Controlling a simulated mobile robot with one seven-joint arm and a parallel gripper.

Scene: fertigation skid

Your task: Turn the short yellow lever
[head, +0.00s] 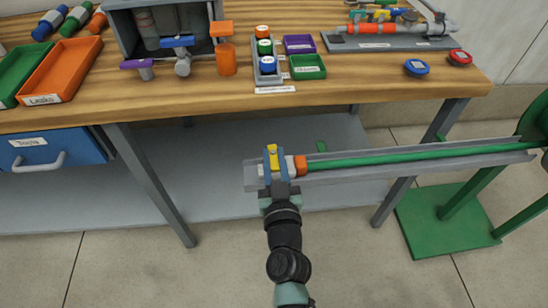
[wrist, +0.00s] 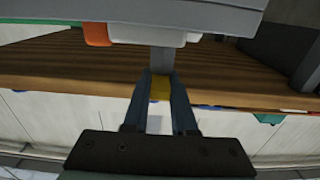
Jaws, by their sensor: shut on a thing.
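The short yellow lever (head: 273,151) sits at the left end of a grey channel, by an orange fitting (head: 300,163) on a green hose. My gripper (head: 273,158) reaches it from the front, with one blue finger on each side. In the wrist view, a yellow piece (wrist: 160,86) sits between the fingertips of my gripper (wrist: 160,95), so it is shut on the lever. A white body and the orange fitting (wrist: 97,35) show above. The fingers partly hide the lever, so its exact angle is unclear.
The grey channel (head: 420,161) with the green hose (head: 400,155) runs right to a green stand (head: 450,215). The wooden bench (head: 180,100) lies behind, with trays, colored caps and a pipe assembly (head: 390,30). Its grey legs stand close by. The floor in front is clear.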

